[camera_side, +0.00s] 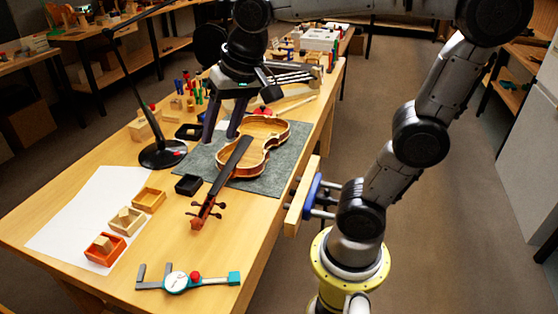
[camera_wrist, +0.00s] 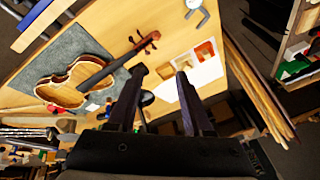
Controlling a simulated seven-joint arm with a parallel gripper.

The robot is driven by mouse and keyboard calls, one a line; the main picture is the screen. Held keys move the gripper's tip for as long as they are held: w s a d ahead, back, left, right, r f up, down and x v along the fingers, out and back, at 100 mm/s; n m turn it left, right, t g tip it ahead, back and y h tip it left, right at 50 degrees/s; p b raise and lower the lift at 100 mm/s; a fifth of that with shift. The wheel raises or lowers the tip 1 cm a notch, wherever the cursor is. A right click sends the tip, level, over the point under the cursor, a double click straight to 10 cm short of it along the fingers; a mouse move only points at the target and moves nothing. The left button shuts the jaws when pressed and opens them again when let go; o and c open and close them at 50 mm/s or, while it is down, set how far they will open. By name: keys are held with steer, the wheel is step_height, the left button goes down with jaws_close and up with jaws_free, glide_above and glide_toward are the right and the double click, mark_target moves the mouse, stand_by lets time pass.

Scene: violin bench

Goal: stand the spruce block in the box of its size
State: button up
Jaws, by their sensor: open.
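My gripper (camera_side: 220,140) is open and empty above the bench, by the violin body; its two dark fingers also show in the wrist view (camera_wrist: 160,73). On white paper at the front left stand an orange box (camera_side: 93,259), a pale wood box (camera_side: 117,229) and an ochre box (camera_side: 149,200). A pale block (camera_side: 103,243) is in the orange box and another (camera_side: 126,214) is in the pale box. The ochre box looks empty. More pale wood pieces (camera_side: 145,125) lie farther back, left of my gripper. I cannot tell which block is the spruce one.
A violin (camera_side: 255,145) lies on a grey mat (camera_side: 285,165), its neck towards the front. A black lamp base (camera_side: 162,154) stands left of the mat, near a small black box (camera_side: 188,185). A caliper (camera_side: 180,282) lies in front. Tools crowd the back.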

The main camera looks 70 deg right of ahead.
steer(key=s+f+n+t, duration=0.1)
steer(key=s+f+n, duration=0.4)
steer(key=s, duration=0.6)
steer(key=shift+d+f+n, duration=0.2)
steer(key=shift+f+n, duration=0.05)
steer(key=shift+n, duration=0.65)
